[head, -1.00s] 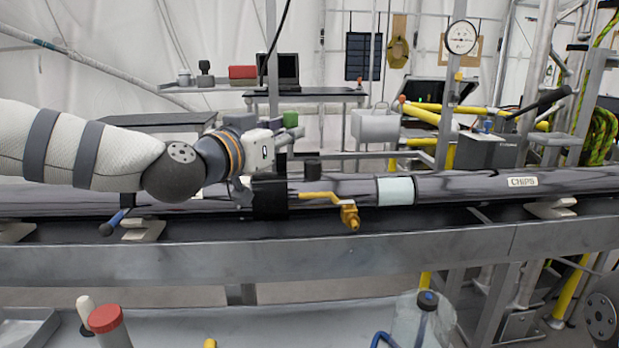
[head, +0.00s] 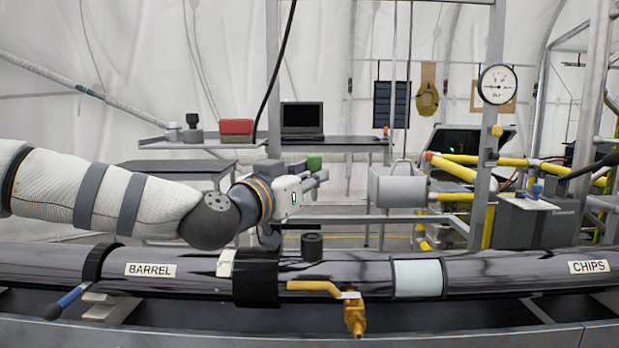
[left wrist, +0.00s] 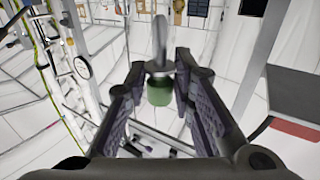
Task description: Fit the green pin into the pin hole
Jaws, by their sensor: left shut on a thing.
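The green pin (head: 314,162) shows as a small green piece at the far side of my left gripper (head: 300,178) in the head view. In the left wrist view the pin's green body (left wrist: 160,92) and a grey metal rod are between the two fingers of the gripper (left wrist: 158,70). The gripper is shut on the pin and holds it above the dark pipe (head: 480,275). A short black upright stub (head: 312,246) stands on the pipe below the gripper. I cannot tell for sure which opening is the pin hole. My right gripper is not in view.
A black collar (head: 257,277), a yellow valve handle (head: 315,287) and a pale sleeve (head: 418,279) are on the pipe. A blue-handled lever (head: 68,300) is at the left. Behind are a bench with a laptop (head: 302,118) and a grey box (head: 396,186). Air above the pipe is clear.

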